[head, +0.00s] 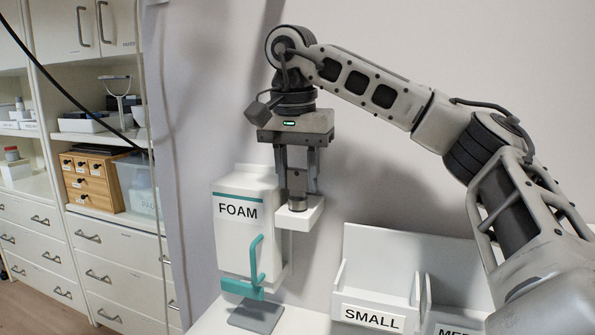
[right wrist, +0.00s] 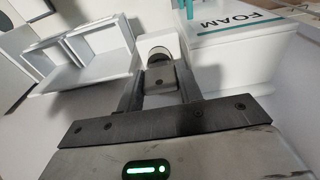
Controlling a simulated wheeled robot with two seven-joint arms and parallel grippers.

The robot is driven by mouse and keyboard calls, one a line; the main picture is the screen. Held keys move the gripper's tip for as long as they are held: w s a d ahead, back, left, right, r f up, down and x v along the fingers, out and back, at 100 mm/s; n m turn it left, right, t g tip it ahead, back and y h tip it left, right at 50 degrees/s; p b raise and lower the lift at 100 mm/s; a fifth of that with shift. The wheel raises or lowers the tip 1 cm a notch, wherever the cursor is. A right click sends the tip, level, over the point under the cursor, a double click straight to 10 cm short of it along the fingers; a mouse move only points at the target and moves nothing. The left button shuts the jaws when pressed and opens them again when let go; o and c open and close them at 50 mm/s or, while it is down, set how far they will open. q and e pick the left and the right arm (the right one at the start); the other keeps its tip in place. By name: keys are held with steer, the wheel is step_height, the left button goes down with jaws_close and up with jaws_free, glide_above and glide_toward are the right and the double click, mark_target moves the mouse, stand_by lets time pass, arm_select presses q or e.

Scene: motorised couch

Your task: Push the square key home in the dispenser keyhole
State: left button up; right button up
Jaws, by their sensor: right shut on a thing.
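The dispenser (head: 240,232), a white box labelled FOAM with a teal lever (head: 256,262), stands against the wall. A white block (head: 309,215) juts from its right side, with a round metal part (head: 297,205) at its top. My right gripper (head: 298,185) points down over this block, shut on the grey key (head: 296,180). In the right wrist view the key's head (right wrist: 163,76) sits between the fingers, in line with the round metal part (right wrist: 158,54). The key's shaft and the keyhole opening are hidden, so I cannot tell how deep the key is. My left gripper is out of view.
White open bins, one labelled SMALL (head: 373,317), stand right of the dispenser. A grey plate (head: 256,315) lies under the dispenser's lever. Shelves with a wooden drawer box (head: 92,183) are at the left. The wall is close behind my gripper.

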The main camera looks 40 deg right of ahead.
mark_target(296, 168)
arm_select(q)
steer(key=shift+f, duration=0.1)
arm_select(e)
steer(key=shift+f, duration=0.15)
steer(key=o, duration=1)
steer(key=shift+o, duration=0.2)
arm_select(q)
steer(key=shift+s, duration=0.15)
arm_select(e)
steer(key=r+p, duration=0.1)
steer(key=r, duration=0.1)
steer(key=r+p, duration=0.1)
steer(key=r, duration=0.1)
steer(key=r+p, duration=0.1)
steer(key=r, duration=0.1)
steer(key=shift+a, duration=0.3)
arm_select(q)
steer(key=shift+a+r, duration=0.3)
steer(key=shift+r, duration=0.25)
arm_select(e)
step_height(296, 168, up, 10)
steer(key=s+a, duration=0.1)
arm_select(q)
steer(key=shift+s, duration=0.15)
